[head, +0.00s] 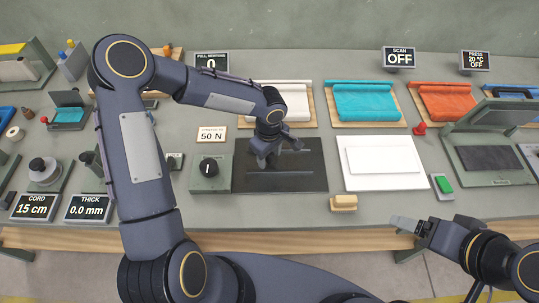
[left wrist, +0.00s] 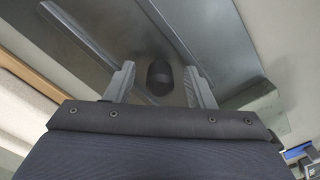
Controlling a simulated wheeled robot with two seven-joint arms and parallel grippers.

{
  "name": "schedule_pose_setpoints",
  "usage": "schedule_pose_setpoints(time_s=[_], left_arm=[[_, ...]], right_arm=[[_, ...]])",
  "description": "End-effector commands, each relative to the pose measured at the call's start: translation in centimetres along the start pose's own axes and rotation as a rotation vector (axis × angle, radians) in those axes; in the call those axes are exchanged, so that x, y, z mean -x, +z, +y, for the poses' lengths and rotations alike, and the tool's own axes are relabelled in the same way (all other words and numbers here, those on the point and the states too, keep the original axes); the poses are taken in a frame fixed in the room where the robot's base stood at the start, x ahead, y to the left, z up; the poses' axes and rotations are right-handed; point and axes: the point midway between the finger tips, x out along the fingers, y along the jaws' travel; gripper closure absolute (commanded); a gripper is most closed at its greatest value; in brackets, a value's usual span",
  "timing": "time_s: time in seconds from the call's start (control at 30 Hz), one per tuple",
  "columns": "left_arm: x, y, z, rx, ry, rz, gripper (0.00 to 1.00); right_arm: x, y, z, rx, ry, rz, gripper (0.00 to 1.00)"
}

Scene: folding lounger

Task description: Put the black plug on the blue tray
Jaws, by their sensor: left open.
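My left gripper (head: 277,152) is over the dark panel (head: 300,182) in the middle of the bench, pointing down. In the left wrist view its two fingers (left wrist: 158,85) are apart. The black plug (left wrist: 159,77), a short dark rounded piece, shows between them, closer to the right finger; I cannot tell whether it touches. In the head view the plug is hidden by the gripper. A small blue tray-like item (head: 7,113) lies at the far left edge, partly cut off. My right gripper (head: 405,223) is at the bench's front edge, away from the plug; its finger gap is unclear.
A black knob on a box (head: 208,168) stands left of the panel. White sheets (head: 382,161) and a tan block (head: 343,202) lie to its right. Rolled cloths (head: 366,101) line the back. A grey press (head: 490,138) stands at right.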

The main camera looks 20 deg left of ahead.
Motion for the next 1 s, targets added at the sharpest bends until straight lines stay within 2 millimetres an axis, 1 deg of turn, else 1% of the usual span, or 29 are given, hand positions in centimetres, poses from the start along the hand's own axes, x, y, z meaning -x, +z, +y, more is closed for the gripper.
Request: schedule_pose_setpoints(time_s=[0.1, 0.4, 0.47, 0.5, 0.77, 0.87, 0.97, 1.0], left_arm=[[0.0, 0.0, 0.0, 0.0, 0.0, 0.001, 0.52], [0.0, 0.0, 0.0, -0.001, 0.0, 0.001, 0.92], [0.1, 0.0, 0.0, -0.001, 0.0, 0.001, 0.98], [0.1, 0.0, 0.0, -0.001, 0.0, 0.001, 1.0], [0.3, -0.1, 0.0, -0.001, 0.001, 0.003, 1.0], [0.9, -0.1, 0.1, 0.0, 0.002, 0.004, 1.0], [2.2, -0.1, 0.1, 0.0, 0.004, 0.005, 1.0], [3.0, -0.1, 0.2, 0.0, 0.006, 0.005, 1.0]], right_arm=[[0.0, 0.0, 0.0, 0.0, 0.0, 0.0, 0.2], [0.0, 0.0, 0.0, 0.0, 0.0, 0.0, 0.2], [0.0, 0.0, 0.0, 0.0, 0.0, 0.0, 0.2], [0.0, 0.0, 0.0, 0.0, 0.0, 0.0, 0.2], [-0.1, 0.0, 0.0, 0.0, 0.0, 0.0, 0.2], [-0.2, 0.1, 0.1, 0.0, 0.0, 0.0, 0.2], [-0.3, 0.2, 0.1, 0.0, 0.0, 0.0, 0.2], [-0.4, 0.2, 0.2, 0.0, 0.0, 0.0, 0.2]])
